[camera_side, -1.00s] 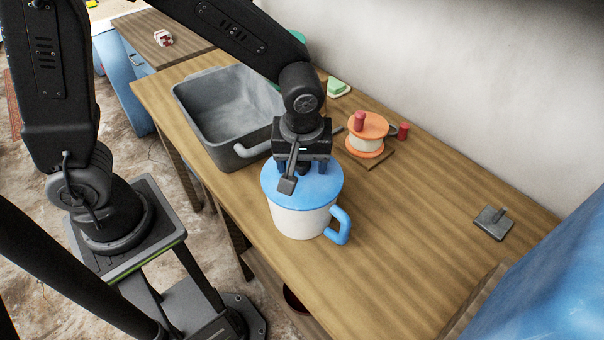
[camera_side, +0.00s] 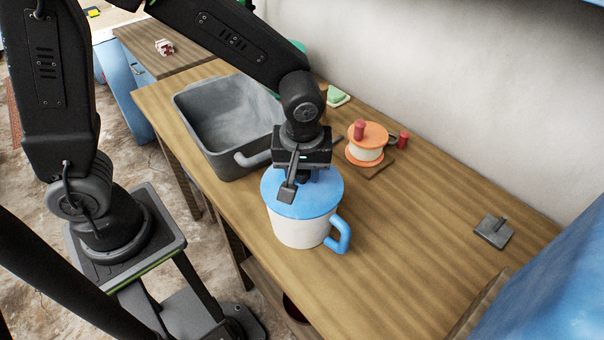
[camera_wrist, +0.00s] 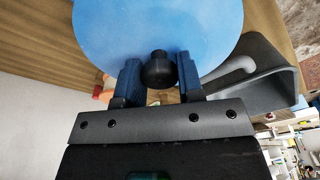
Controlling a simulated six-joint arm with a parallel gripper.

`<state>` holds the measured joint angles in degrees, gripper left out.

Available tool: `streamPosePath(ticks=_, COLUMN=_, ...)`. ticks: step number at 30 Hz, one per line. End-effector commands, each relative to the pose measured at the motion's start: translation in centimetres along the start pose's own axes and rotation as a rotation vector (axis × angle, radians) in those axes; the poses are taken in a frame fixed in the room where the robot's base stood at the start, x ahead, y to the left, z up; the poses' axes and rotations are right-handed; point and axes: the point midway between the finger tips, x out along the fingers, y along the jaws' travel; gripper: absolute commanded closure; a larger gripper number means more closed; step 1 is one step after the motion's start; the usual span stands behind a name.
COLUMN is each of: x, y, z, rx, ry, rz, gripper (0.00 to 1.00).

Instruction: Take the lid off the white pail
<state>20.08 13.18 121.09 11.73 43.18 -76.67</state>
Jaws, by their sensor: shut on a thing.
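The white pail (camera_side: 298,232) stands upright on the wooden bench top, with a blue handle (camera_side: 341,238) on its right. Its round blue lid (camera_side: 318,201) covers the top; no gap shows between lid and rim. The lid (camera_wrist: 155,25) fills the upper middle of the wrist view, with a dark round knob (camera_wrist: 158,70) on it. My gripper (camera_wrist: 159,76) is shut on the knob, one blue finger at each side.
An orange spool (camera_side: 367,140) on a board and a green soap block (camera_side: 336,95) lie toward the wall. A grey flat tool (camera_side: 493,230) is far right. The bench between is clear.

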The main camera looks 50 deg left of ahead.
Motion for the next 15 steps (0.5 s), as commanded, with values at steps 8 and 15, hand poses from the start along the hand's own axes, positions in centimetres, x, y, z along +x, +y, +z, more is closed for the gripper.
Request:
streamPosePath(ticks=8, x=-3.2, y=0.1, z=-0.5, rx=0.0, ry=0.002, rz=0.007, gripper=0.89)
streamPosePath(ticks=15, x=-6.1, y=-3.5, z=-4.1, rx=-0.009, ry=0.003, rz=0.005, gripper=0.89)
